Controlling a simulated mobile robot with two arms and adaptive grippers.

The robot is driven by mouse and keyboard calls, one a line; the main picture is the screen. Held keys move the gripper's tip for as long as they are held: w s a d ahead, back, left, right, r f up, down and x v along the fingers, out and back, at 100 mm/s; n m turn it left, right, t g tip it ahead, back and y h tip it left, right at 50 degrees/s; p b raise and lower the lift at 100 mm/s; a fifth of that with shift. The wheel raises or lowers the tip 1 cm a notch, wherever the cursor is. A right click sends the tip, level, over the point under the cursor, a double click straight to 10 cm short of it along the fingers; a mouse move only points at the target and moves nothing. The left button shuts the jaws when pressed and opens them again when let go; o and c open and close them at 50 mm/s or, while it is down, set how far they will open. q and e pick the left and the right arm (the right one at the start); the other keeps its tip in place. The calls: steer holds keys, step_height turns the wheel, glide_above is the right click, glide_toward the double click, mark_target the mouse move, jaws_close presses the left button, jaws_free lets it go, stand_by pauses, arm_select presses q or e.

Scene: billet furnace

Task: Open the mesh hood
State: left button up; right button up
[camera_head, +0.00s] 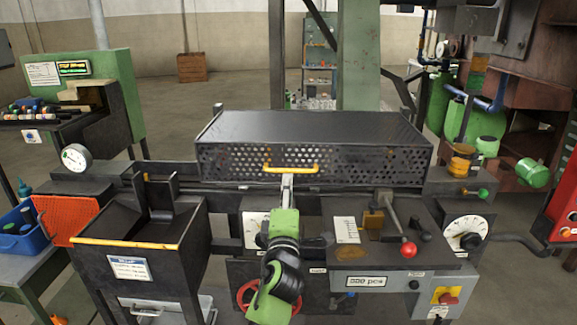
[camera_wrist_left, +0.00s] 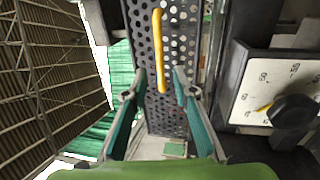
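The mesh hood (camera_head: 330,162) is a long black box with a solid top and a perforated front. It sits down over the machine bed. A yellow bar handle (camera_head: 291,168) is on its front, and it also shows in the left wrist view (camera_wrist_left: 159,40) against the perforated panel (camera_wrist_left: 172,118). My left gripper (camera_head: 288,180) is just in front of and below the handle. In the left wrist view its two fingers (camera_wrist_left: 160,82) are spread apart, with the handle's end showing in the gap; I cannot tell whether they touch it. My right gripper is out of view.
A dial (camera_head: 464,233) is further right. A black chute bin (camera_head: 140,235) with a yellow edge is at left. The space above the hood looks clear.

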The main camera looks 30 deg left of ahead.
mark_target(289, 170)
arm_select(q)
steer(key=p+x, duration=0.2)
steer(key=x, duration=0.4)
steer(key=shift+w+a, duration=0.15)
steer(key=shift+w, duration=0.2)
steer(key=shift+w+a, duration=0.3)
steer(key=shift+w, duration=0.2)
steer(key=shift+r, duration=0.1)
steer(key=shift+c, duration=0.4)
jaws_close()
